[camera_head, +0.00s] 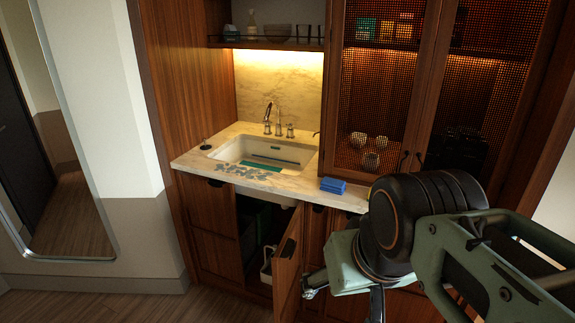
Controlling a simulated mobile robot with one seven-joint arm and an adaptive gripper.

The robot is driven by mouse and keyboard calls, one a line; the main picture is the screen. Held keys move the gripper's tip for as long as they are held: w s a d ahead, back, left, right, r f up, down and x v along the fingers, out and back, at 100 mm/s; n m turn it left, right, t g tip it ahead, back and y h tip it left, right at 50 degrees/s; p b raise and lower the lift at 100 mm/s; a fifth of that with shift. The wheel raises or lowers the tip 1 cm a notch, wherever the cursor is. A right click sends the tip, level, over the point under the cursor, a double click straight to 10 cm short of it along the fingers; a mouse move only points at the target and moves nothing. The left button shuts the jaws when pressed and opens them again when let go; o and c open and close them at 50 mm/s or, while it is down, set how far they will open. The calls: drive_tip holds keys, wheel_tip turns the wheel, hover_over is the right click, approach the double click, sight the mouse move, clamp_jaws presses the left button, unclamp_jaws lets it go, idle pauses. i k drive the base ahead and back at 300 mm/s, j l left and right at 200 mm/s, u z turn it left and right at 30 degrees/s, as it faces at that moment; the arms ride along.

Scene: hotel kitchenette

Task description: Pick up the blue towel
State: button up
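A small folded blue towel (333,186) lies flat on the pale marble counter, right of the sink and near the front edge. A blue-grey patterned cloth (240,171) lies over the sink's front rim. My arm reaches in from the right. What looks like part of my gripper (316,284) is low in the picture, in front of the cabinet and below the counter, apart from the towel. The arm's own links and the frame's edge hide most of it, so its opening does not show.
The counter (190,161) holds a white sink (290,153) with a faucet (267,118). Below it, a cabinet door (288,265) stands open near my arm. Mesh-fronted cabinets (375,100) rise at right. A shelf (270,42) hangs above. The floor at lower left is clear.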

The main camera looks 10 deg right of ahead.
sight(328, 184)
drive_tip(key=i+l+u, duration=0.1)
drive_tip(key=i+l, duration=0.2)
drive_tip(key=i+l+u, duration=0.1)
drive_tip(key=i+l, duration=0.2)
drive_tip(key=i+l+u, duration=0.1)
drive_tip(key=i+l, duration=0.15)
drive_tip(key=l, duration=0.25)
drive_tip(key=i+l+u, duration=0.1)
drive_tip(key=i+l, duration=0.15)
drive_tip(key=l, duration=0.2)
drive_tip(key=k+l+u, duration=0.1)
drive_tip(key=k+u, duration=0.3)
drive_tip(key=k+j+u, duration=0.1)
drive_tip(key=k+j, duration=0.2)
drive_tip(key=i+l+z, duration=0.2)
drive_tip(key=i+l, duration=0.15)
drive_tip(key=i, duration=0.15)
drive_tip(key=i+l+z, duration=0.2)
drive_tip(key=i, duration=0.3)
